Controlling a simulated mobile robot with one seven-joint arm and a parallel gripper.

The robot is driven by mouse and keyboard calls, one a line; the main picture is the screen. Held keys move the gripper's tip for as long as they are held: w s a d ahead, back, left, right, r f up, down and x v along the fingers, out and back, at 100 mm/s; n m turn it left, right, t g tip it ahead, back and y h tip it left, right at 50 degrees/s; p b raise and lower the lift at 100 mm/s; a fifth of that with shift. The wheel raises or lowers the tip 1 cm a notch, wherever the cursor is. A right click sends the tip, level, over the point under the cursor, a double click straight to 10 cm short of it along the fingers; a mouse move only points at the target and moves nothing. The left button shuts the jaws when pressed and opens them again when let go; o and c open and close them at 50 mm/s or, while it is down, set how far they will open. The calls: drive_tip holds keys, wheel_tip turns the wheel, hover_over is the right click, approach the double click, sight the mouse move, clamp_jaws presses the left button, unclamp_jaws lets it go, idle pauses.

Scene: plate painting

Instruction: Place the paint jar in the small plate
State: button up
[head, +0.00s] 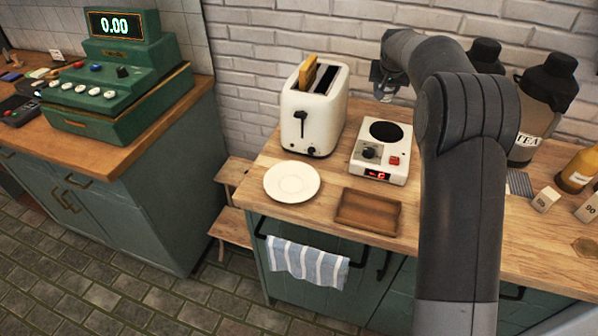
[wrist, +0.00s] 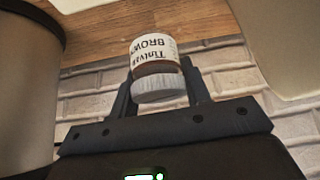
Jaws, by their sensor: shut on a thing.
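The small plate (head: 291,182) is white, round and empty, and lies on the wooden counter in front of the toaster in the head view. The paint jar (wrist: 156,66) shows in the wrist view, with a pale lid, a white label reading BROWN and brown paint. My gripper (wrist: 160,82) is shut on the jar, with a finger on each side of it. In the head view my gripper (head: 384,90) is small, behind the hot plate near the brick wall, right of and farther back than the small plate. I cannot make out the jar clearly there.
A white toaster (head: 308,118) with bread stands behind the plate, left of my gripper. A white hot plate (head: 381,150) and a brown wooden tray (head: 367,212) lie to the plate's right. Dark-lidded canisters (head: 535,120) stand at the back right. The counter's front edge is close to the plate.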

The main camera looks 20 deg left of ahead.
drive_tip(key=s+a+n+g+y, duration=0.1)
drive_tip(key=s+a+n+y, duration=0.2)
drive_tip(key=s, duration=1.3)
drive_tip(key=s+a+n, duration=0.3)
drive_tip(key=s+a, duration=0.1)
drive_tip(key=s, duration=1.1)
hover_over(288, 175)
drive_tip(key=s+d, duration=0.2)
wheel_tip(288, 175, down, 6)
drive_tip(key=shift+r, duration=0.1)
drive_tip(key=shift+s+a+f, duration=0.1)
drive_tip(key=shift+a+f, duration=0.2)
drive_tip(key=shift+f, duration=1.9)
drive_tip(key=shift+f, duration=0.15)
drive_tip(key=o, duration=1)
